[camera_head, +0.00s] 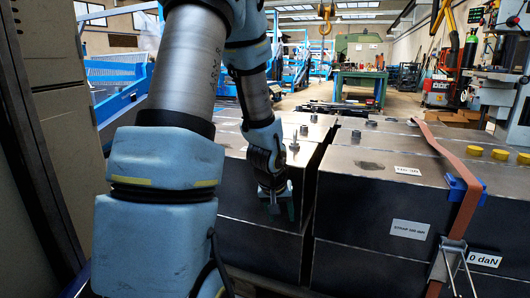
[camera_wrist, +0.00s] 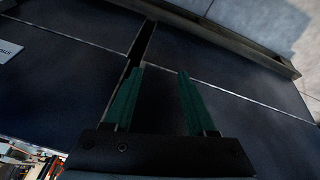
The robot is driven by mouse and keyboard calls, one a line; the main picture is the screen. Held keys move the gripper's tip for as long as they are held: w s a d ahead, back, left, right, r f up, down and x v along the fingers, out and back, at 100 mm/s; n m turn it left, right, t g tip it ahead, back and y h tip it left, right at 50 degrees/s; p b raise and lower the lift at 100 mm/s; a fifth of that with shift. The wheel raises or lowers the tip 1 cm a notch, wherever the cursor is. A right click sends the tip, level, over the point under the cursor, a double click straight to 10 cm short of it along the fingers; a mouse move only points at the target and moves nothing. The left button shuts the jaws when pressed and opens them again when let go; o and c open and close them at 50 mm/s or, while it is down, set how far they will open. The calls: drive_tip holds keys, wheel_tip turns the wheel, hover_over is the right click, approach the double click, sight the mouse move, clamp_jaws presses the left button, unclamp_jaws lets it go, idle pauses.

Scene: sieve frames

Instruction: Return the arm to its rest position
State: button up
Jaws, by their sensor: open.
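My arm fills the left and middle of the head view, bent down in front of the dark metal frames. My gripper (camera_head: 281,204) hangs low in front of the left frame's near face (camera_head: 245,225), close to the gap between the left and right frames. In the wrist view my gripper (camera_wrist: 157,90) shows two green fingers set well apart. Nothing is between them. Beyond them lie dark panels (camera_wrist: 75,75) and a dark gap between these panels. I cannot tell whether the fingertips touch a panel.
The right frame (camera_head: 375,215) bears white labels. An orange strap (camera_head: 455,165) with a blue corner piece and a metal buckle (camera_head: 450,262) crosses it. Yellow caps (camera_head: 500,154) sit on top. A tall cabinet (camera_head: 60,130) stands close at left. A green workbench (camera_head: 358,84) is farther back.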

drive_tip(key=s+a+r+g+y, duration=0.2)
drive_tip(key=s+a+r, duration=0.6)
drive_tip(key=s+a, duration=0.35)
wheel_tip(320, 180, up, 29)
drive_tip(key=p, duration=2.9)
drive_tip(key=shift+s+d+p, duration=0.15)
drive_tip(key=shift+p, duration=0.2)
drive_tip(key=shift+f, duration=0.1)
